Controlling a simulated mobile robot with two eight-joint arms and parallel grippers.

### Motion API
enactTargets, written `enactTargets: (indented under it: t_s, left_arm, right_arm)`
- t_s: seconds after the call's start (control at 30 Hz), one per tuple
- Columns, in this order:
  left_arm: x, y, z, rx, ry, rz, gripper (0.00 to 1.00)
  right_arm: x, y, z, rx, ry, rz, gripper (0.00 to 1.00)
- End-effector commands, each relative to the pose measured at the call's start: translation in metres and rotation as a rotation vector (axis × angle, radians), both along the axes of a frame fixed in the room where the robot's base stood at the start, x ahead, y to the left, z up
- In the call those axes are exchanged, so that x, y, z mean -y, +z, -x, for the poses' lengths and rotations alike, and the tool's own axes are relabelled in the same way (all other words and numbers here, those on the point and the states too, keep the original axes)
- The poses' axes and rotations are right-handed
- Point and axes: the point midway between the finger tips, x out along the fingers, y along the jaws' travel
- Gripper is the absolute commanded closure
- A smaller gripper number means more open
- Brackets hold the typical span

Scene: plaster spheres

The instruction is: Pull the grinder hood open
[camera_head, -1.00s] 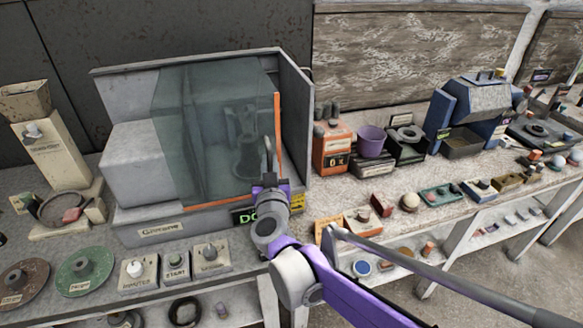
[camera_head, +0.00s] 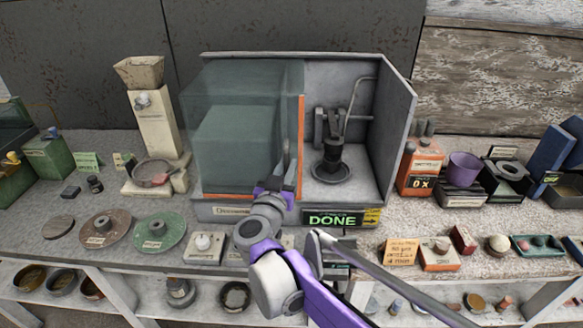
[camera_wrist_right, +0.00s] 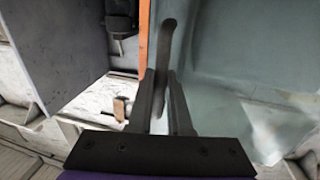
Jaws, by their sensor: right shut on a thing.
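The grinder hood (camera_head: 222,120) is a see-through greenish box with an orange strip along its right edge. It stands at the left of the grey grinder cabinet (camera_head: 405,110), and the right part of the cabinet is uncovered. A dark spindle with a round base (camera_head: 331,165) shows in that open part. My right gripper (camera_head: 280,180) is at the hood's lower right front. In the right wrist view its fingers (camera_wrist_right: 160,95) are shut on the hood's dark upright handle (camera_wrist_right: 166,45). My left gripper is not in view.
A green-lit DONE sign (camera_head: 335,219) is at the cabinet's front. A tall beige stand (camera_head: 153,125) is to the left of the hood. Green and brown discs (camera_head: 160,228) lie at the front left. An orange box (camera_head: 420,168) and a purple cup (camera_head: 465,167) stand at the right.

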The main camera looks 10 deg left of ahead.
Motion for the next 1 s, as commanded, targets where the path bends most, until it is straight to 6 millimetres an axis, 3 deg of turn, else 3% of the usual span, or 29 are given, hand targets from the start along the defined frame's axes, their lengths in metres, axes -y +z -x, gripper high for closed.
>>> enactTargets:
  t_s: [0.13,0.17,0.3,0.67,0.77,1.0]
  left_arm:
    - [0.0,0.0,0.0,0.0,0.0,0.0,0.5]
    - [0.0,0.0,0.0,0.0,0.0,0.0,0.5]
    - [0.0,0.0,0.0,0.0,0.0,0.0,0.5]
    - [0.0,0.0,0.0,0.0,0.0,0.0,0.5]
    - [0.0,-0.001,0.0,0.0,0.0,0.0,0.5]
    - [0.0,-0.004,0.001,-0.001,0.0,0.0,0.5]
  right_arm:
    - [0.0,0.0,0.0,0.001,0.0,0.001,1.0]
    - [0.0,0.0,0.0,0.001,0.0,0.001,0.79]
    - [0.0,0.0,0.0,0.001,0.0,0.001,0.54]
    - [0.0,0.0,0.004,0.0,0.001,0.0,0.53]
    - [0.0,0.0,0.015,0.001,0.002,0.0,0.53]
    - [-0.003,0.0,0.064,0.0,0.004,-0.001,0.53]
